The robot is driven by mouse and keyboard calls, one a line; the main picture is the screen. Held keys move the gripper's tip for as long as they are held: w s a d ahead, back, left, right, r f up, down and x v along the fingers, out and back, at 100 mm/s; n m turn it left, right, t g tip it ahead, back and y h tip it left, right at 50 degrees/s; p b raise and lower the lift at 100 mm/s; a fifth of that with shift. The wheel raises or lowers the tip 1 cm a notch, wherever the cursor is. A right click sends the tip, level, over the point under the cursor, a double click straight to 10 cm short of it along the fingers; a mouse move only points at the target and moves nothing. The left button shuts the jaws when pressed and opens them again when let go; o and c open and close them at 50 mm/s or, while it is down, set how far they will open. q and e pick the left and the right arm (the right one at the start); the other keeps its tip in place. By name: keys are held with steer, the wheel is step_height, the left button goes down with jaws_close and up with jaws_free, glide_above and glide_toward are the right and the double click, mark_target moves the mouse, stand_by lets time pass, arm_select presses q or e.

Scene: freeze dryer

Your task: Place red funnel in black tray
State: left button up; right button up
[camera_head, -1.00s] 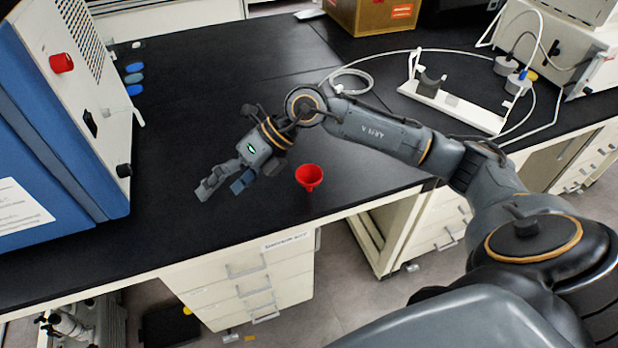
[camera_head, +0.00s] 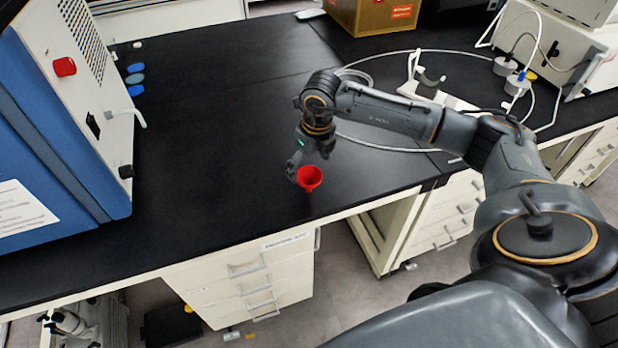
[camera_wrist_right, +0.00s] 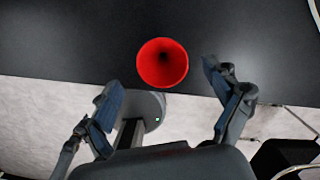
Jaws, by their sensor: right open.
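The red funnel (camera_head: 309,178) stands on the black bench top near its front edge, wide mouth up. My right gripper (camera_head: 296,172) points down just beside and behind the funnel, its fingers partly hidden. In the right wrist view the funnel (camera_wrist_right: 162,63) lies ahead, between the two spread, empty fingers. I cannot see for sure whether a finger touches it. I cannot make out a black tray on the bench. My left gripper is not in view.
A blue and white machine (camera_head: 60,120) stands on the left of the bench (camera_head: 220,90). A white stand (camera_head: 430,92), tubing and a cardboard box (camera_head: 372,14) are at the back right. The bench between machine and funnel is clear.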

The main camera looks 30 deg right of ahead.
mark_target(309, 176)
steer(key=f, duration=0.1)
steer(key=f+p, duration=0.1)
steer(key=f, duration=0.3)
steer(key=shift+w+d+p, duration=0.1)
steer(key=shift+w+p, duration=0.15)
steer(key=shift+p, duration=0.15)
steer(key=shift+f, duration=0.25)
steer(key=c, duration=1.1)
steer(key=shift+o, duration=0.2)
steer(key=shift+r, duration=0.15)
